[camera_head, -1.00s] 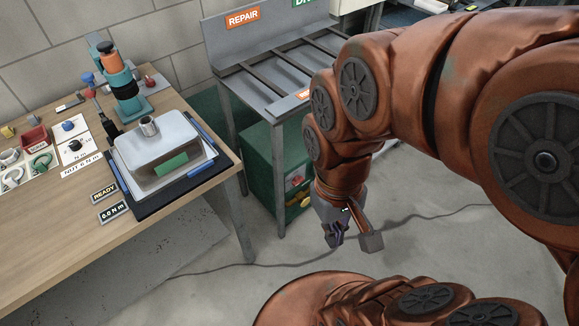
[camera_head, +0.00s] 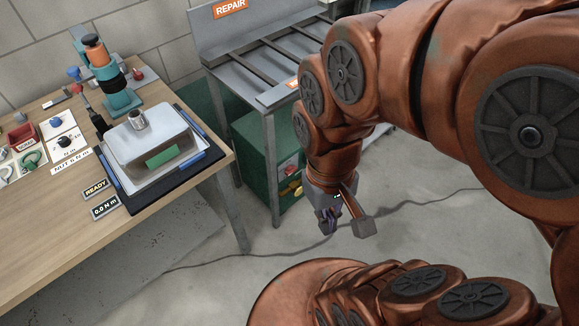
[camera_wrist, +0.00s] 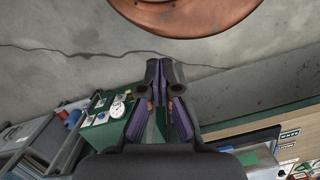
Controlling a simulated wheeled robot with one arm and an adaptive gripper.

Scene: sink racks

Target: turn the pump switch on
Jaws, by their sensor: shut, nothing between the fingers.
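A green cabinet (camera_head: 256,150) stands under the rack in the head view. Its front carries a red control (camera_head: 289,169) on a pale plate and a yellow part (camera_head: 291,190) below it; which is the pump switch is too small to tell. In the wrist view, the green box (camera_wrist: 97,136) shows at lower left with a white round part (camera_wrist: 119,108) on it. My gripper (camera_head: 328,222) hangs over the floor, right of and apart from the cabinet. Its fingers (camera_wrist: 159,66) are shut and empty in the wrist view.
The rack (camera_head: 232,60) marked REPAIR stands above the cabinet, with a leg (camera_head: 271,175) near its front. A wooden bench (camera_head: 40,225) with a grey box (camera_head: 148,143) is at left. A cable (camera_head: 205,267) crosses the otherwise open floor.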

